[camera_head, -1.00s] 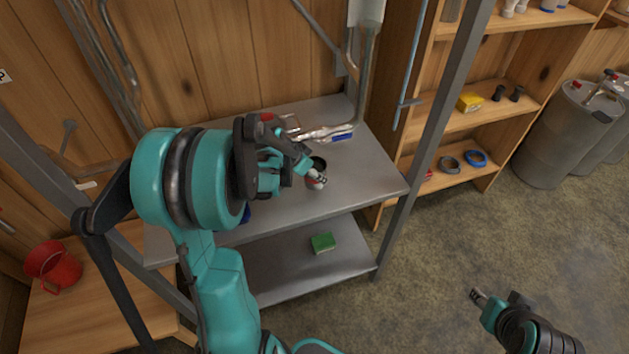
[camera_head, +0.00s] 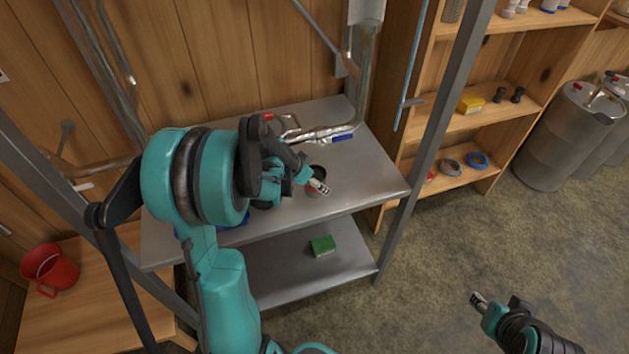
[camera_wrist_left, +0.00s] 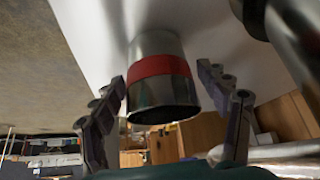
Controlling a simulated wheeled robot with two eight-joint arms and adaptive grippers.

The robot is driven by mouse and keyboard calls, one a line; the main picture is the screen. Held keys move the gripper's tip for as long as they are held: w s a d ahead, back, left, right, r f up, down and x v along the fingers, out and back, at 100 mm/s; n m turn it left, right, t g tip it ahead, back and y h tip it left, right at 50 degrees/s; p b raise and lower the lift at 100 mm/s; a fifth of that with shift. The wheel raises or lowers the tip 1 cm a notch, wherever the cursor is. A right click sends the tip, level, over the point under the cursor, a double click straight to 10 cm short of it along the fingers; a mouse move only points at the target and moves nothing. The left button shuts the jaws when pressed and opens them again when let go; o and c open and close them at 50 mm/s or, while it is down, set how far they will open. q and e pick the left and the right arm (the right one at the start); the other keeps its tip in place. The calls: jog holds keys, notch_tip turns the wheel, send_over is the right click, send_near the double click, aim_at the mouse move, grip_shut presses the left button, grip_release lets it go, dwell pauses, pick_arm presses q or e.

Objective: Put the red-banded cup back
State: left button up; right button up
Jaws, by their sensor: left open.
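The red-banded cup (camera_wrist_left: 160,72) is a grey metal cup with a red band around its middle. In the left wrist view it lies between the two spread fingers of my left gripper (camera_wrist_left: 168,92), with a gap visible on each side. In the head view the cup (camera_head: 318,169) is on the upper metal shelf (camera_head: 370,180), its dark mouth showing and its side partly hidden by my left gripper (camera_head: 319,187). The left gripper is open. My right gripper (camera_head: 478,299) is low at the right, over the floor, away from the shelf; its jaw opening is unclear.
Pipes and a blue-marked fitting (camera_head: 342,138) are behind the cup. A blue object (camera_head: 233,222) lies partly under my left arm. A green block (camera_head: 322,245) is on the lower shelf. A metal post (camera_head: 428,140) rises at the shelf's right corner. A red bucket (camera_head: 50,270) stands at left.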

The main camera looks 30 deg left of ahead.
pick_arm(q)
jog(key=shift+r, duration=0.25)
jog(key=p+v, duration=0.4)
jog(key=v, duration=0.7)
jog(key=s+d+r+n+y, duration=0.1)
jog(key=s+d+r, duration=0.2)
jog(key=s+d, duration=0.3)
jog(key=s+d+r+n+t+y, duration=0.1)
jog(key=s+d+r+n, duration=0.1)
jog(key=s+d, duration=0.5)
jog(key=d+r, duration=0.1)
jog(key=d, duration=0.3)
jog(key=shift+d+n, duration=0.15)
jog(key=shift+n, duration=0.15)
jog(key=shift+s, duration=0.15)
notch_tip(320, 180, down, 3)
jog(key=b, duration=0.3)
